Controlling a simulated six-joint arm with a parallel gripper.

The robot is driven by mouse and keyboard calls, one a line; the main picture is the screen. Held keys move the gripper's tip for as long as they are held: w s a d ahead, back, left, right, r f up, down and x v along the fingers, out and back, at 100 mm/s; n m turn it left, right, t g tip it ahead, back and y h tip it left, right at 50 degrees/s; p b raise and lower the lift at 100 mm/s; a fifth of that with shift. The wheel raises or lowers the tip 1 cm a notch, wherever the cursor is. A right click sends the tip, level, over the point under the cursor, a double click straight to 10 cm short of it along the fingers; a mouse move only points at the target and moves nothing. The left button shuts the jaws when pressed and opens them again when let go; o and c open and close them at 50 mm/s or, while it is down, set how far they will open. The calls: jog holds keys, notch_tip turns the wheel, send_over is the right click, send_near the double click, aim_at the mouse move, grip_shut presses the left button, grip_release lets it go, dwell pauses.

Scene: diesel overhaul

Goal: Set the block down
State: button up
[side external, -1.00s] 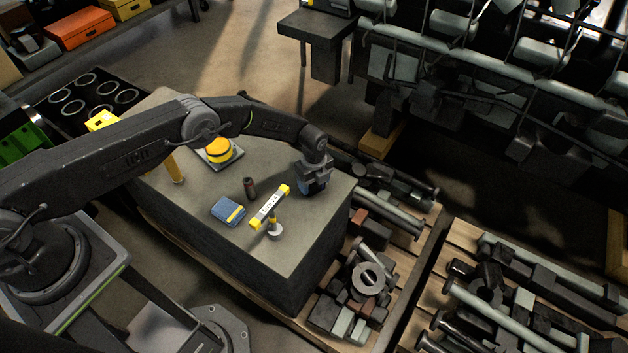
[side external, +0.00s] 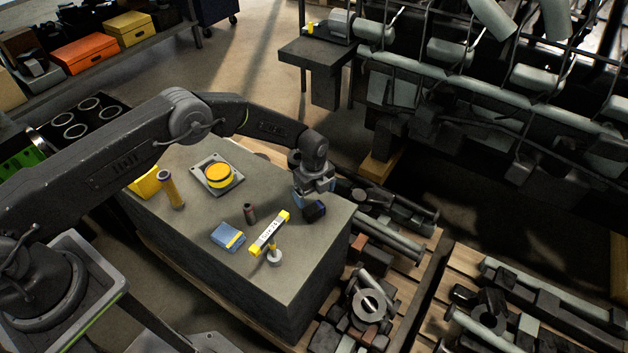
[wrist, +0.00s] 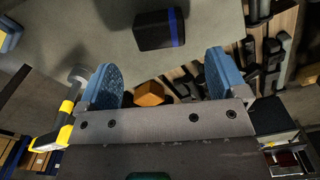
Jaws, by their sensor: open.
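The dark block (side external: 315,211) with a blue stripe sits on the grey bench top near its right end. In the wrist view the block (wrist: 155,31) lies beyond the fingertips, with bench surface around it. My gripper (side external: 311,194) is just above and behind the block in the side view. Its two blue fingers show wide apart in the wrist view (wrist: 163,75), with nothing between them. The block stands clear of both fingers there.
On the grey bench (side external: 215,268) stand a yellow-and-white labelled bar (side external: 269,233), a blue box (side external: 228,237), a small dark cylinder (side external: 250,213), a yellow button on a plate (side external: 219,176) and a yellow-brown post (side external: 171,190). Pallets of metal parts (side external: 375,300) lie to the right.

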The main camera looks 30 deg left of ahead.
jog(key=shift+r, duration=2.75)
notch_tip(320, 180, up, 8)
jog(key=n, duration=0.2)
send_over(314, 207)
jog(key=a, duration=0.1)
jog(key=s+a+r+n+t, duration=0.15)
jog(key=s+r+n, duration=0.25)
jog(key=r, duration=0.6)
jog(key=s+a+r+n+t, duration=0.1)
jog(key=s+a+r+n, duration=0.25)
jog(key=r, duration=0.65)
jog(key=s+a+r+n+t, duration=0.1)
jog(key=s+n, duration=0.3)
jog(key=s, duration=0.5)
jog(key=s+a+r+n+t, duration=0.1)
jog(key=s+r+n, duration=0.3)
jog(key=s, duration=0.5)
jog(key=s+a+r+n+t, duration=0.1)
jog(key=s+a+r+n, duration=0.1)
jog(key=s+n, duration=0.3)
jog(key=s+r, duration=0.1)
jog(key=s, duration=0.3)
jog(key=shift+s+a, duration=0.3)
